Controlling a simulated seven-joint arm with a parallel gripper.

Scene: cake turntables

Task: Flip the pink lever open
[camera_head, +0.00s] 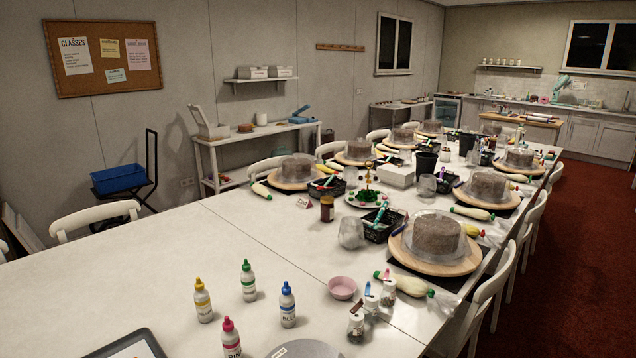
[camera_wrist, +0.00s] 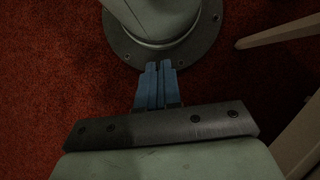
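A squeeze bottle with a pink cap (camera_head: 231,341) stands at the front. My gripper (camera_wrist: 158,66) shows only in the wrist view. Its two blue fingers lie side by side, shut and empty, above the red carpet, far from the jars.
Yellow, green and blue capped bottles (camera_head: 203,303) and a pink bowl (camera_head: 343,288) stand near the jars. A grey disc (camera_head: 305,350) lies at the front edge. A covered cake on a wooden turntable (camera_head: 436,262) is behind. My round base (camera_wrist: 165,45) is below the fingers.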

